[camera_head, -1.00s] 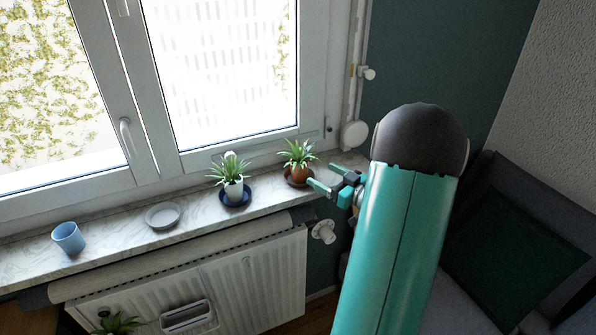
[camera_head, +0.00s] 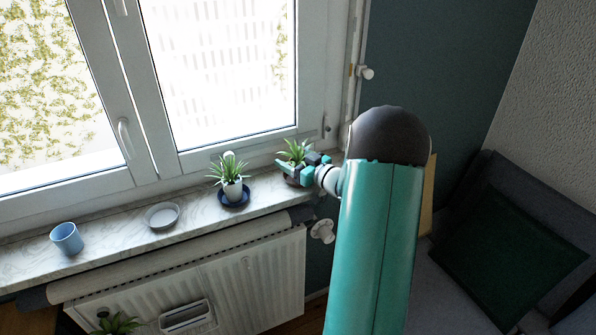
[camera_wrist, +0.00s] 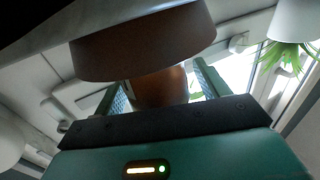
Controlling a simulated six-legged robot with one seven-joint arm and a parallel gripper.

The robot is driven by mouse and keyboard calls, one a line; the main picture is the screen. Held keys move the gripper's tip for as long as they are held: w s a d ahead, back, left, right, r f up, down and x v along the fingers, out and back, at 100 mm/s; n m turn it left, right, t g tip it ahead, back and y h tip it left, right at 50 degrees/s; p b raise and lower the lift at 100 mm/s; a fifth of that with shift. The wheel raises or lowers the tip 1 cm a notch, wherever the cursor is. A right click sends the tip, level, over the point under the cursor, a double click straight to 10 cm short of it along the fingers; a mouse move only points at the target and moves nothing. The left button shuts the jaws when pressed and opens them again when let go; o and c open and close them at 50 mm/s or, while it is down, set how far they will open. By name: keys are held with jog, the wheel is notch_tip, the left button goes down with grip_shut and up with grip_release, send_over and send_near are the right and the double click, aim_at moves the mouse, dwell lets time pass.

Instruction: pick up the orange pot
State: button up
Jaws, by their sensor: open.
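The orange pot (camera_wrist: 160,90) sits on the windowsill with a green spiky plant (camera_head: 296,149) in it. In the head view my gripper largely covers the pot. My gripper (camera_head: 295,170) is at the pot. In the wrist view, which looks tilted over, the open gripper (camera_wrist: 158,86) has one finger on each side of the pot. Whether the fingers touch it I cannot tell. The pot's brown saucer (camera_wrist: 145,42) fills the upper part of that view.
A white potted plant (camera_head: 233,190) on a blue saucer stands just left of the orange pot. A grey dish (camera_head: 162,215) and a blue cup (camera_head: 67,238) stand farther left on the marble sill (camera_head: 115,232). The window frame (camera_head: 230,152) rises close behind.

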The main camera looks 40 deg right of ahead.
jog(key=c, duration=1.2)
jog(key=shift+r, duration=0.1)
